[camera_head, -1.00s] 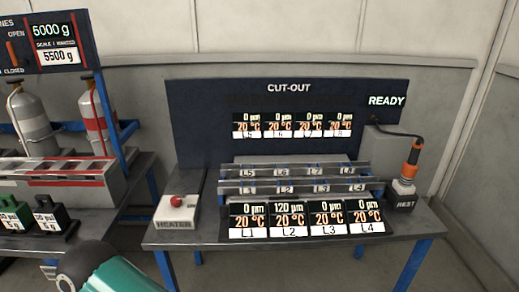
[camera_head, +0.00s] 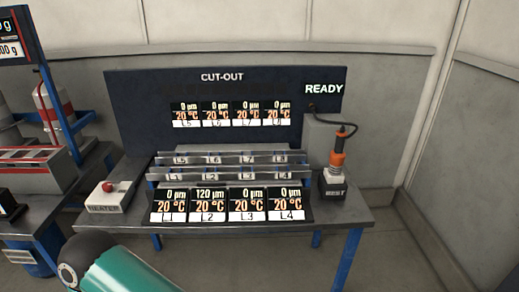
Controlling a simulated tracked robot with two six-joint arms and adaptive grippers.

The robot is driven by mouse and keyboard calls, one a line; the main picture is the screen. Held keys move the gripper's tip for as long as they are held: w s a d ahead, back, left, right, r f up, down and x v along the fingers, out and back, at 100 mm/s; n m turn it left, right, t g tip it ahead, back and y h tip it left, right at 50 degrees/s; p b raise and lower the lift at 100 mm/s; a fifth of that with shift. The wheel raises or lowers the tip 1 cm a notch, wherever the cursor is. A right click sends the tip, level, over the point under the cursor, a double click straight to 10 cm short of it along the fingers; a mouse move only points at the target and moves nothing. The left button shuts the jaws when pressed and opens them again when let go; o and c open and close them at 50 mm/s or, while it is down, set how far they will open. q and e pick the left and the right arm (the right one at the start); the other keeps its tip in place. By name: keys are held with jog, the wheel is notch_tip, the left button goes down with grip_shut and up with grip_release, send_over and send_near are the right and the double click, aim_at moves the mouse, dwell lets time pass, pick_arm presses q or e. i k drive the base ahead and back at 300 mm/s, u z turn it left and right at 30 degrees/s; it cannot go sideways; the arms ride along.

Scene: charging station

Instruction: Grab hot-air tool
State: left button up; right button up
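The hot-air tool (camera_head: 337,158) is an orange and black upright tool with a black cord, at the right end of the grey table. It stands in a small dark rest block (camera_head: 333,188) with a white label. Its cord runs up to a grey box on the back panel. Neither of my grippers is in view; only a teal part of my own body shows at the bottom left, well apart from the tool.
The table (camera_head: 345,214) also bears a heater box (camera_head: 107,195) with a red button, two slotted racks (camera_head: 222,158) and a front row of displays (camera_head: 230,204). A dark CUT-OUT panel (camera_head: 145,110) stands behind, showing READY. Floor right of the table is clear.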

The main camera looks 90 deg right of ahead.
aim_at(336, 158)
jog(key=z, duration=0.05)
jog(key=k, duration=1.75)
jog(key=u, duration=0.65)
jog(key=i, duration=0.1)
jog(key=z, duration=2.4)
jog(key=i, duration=0.85)
